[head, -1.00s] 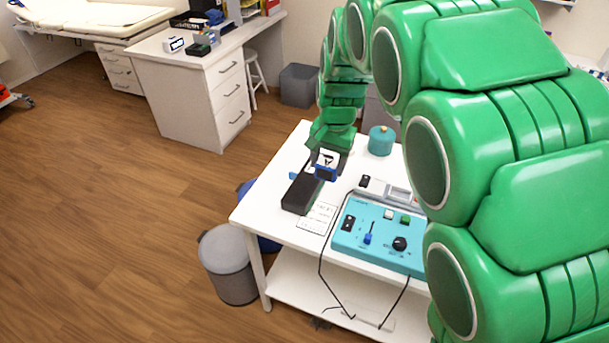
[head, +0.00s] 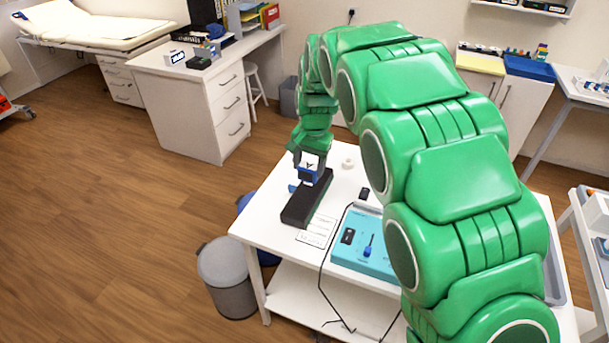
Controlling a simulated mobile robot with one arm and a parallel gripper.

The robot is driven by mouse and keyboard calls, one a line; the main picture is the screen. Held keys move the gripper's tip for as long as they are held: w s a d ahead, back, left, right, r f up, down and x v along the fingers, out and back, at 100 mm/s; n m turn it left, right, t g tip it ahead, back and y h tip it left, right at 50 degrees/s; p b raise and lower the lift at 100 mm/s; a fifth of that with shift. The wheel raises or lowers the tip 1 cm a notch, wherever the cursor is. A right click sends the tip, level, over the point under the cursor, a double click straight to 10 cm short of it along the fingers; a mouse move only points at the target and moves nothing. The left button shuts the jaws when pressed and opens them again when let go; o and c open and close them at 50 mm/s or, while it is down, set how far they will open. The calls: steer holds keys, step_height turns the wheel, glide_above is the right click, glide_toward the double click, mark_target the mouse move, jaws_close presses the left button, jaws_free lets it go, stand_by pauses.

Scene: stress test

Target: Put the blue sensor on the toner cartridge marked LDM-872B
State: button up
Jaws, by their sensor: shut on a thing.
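My gripper (head: 308,172) is at the end of the green arm, over the white table (head: 262,222). It is shut on a small blue thing, seemingly the blue sensor (head: 307,178). A long black block, probably the toner cartridge (head: 299,209), lies on the table just below it. The sensor appears over the block's far half; whether they touch I cannot tell. Any marking such as LDM-872B is not legible. The fingers are small and partly hidden.
A teal control panel (head: 362,259) with a cable and a printed sheet (head: 316,233) lie right of the block. A small blue piece (head: 292,187) is at its left, a white ring (head: 347,163) beyond. A grey bin (head: 228,280) stands beside the table.

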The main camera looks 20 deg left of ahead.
steer(key=shift+w+a+f, duration=0.6)
steer(key=shift+w+f, duration=0.25)
steer(key=shift+f, duration=0.25)
steer(key=shift+w+a+f, duration=0.6)
steer(key=shift+w+f, duration=0.3)
steer(key=shift+f, duration=0.2)
steer(key=shift+w+a+f, duration=0.6)
steer(key=shift+w+f, duration=0.25)
steer(key=shift+f, duration=1.7)
steer(key=o, duration=1.2)
steer(key=shift+r, duration=0.15)
step_height(320, 180, up, 12)
steer(key=d, duration=0.1)
steer(key=shift+d, duration=0.1)
